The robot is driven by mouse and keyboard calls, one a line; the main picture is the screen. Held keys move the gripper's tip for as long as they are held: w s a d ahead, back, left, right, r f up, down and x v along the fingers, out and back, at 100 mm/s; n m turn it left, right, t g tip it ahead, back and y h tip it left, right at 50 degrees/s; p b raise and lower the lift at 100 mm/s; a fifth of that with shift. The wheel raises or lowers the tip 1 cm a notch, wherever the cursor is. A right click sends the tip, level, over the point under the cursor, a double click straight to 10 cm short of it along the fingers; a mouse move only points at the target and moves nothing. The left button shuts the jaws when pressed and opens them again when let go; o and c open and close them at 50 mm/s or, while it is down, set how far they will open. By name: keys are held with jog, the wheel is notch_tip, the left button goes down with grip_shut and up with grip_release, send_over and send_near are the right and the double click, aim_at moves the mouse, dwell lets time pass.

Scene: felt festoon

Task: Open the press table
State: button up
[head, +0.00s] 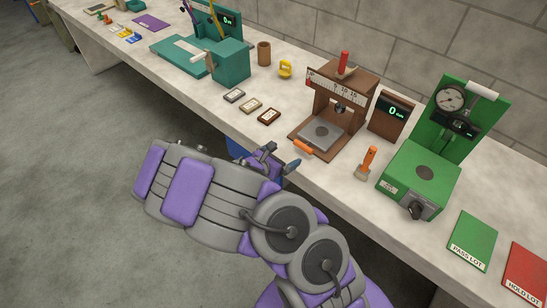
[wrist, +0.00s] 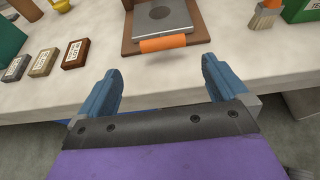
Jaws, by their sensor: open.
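The brown press (head: 340,95) stands on the bench, with a red-handled top and a printed scale. Its press table, a grey square plate with a dark round centre (head: 320,131), has an orange handle (head: 303,147) at its front edge. In the wrist view the plate (wrist: 178,17) and the orange handle (wrist: 163,43) are at the top centre. My gripper (wrist: 161,75) is open and empty, with blue fingers pointing toward the handle and apart from it. In the head view my gripper (head: 279,160) is just off the bench's front edge, left of the handle.
Several small labelled blocks (head: 251,106) lie left of the press. A teal machine (head: 215,55) is farther left. The bench front (wrist: 150,95) is bare.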

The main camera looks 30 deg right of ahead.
jog(key=shift+p+v, duration=0.4)
jog(key=shift+v, duration=2)
jog(key=s+d+r+m+g+y, duration=0.1)
jog(key=s+d+r+m+g, duration=0.2)
jog(key=s+r+m, duration=0.4)
jog(key=s+d+r+m+g+y, duration=0.1)
jog(key=s+d+r+m+g, duration=0.1)
jog(key=s+r+m+g, duration=0.4)
jog(key=s+a+r+m+t+y, duration=0.1)
jog(key=s+a+r+m+y, duration=0.1)
jog(key=s+a+m+y, duration=0.3)
jog(key=s+a+r+m+t+y, duration=0.1)
jog(key=s+a+r+m+y, duration=0.2)
jog(key=s+a, duration=0.8)
jog(key=shift+s+r+m+y, duration=0.3)
jog(key=shift+s+m+y, duration=0.6)
jog(key=shift+s+y, duration=0.35)
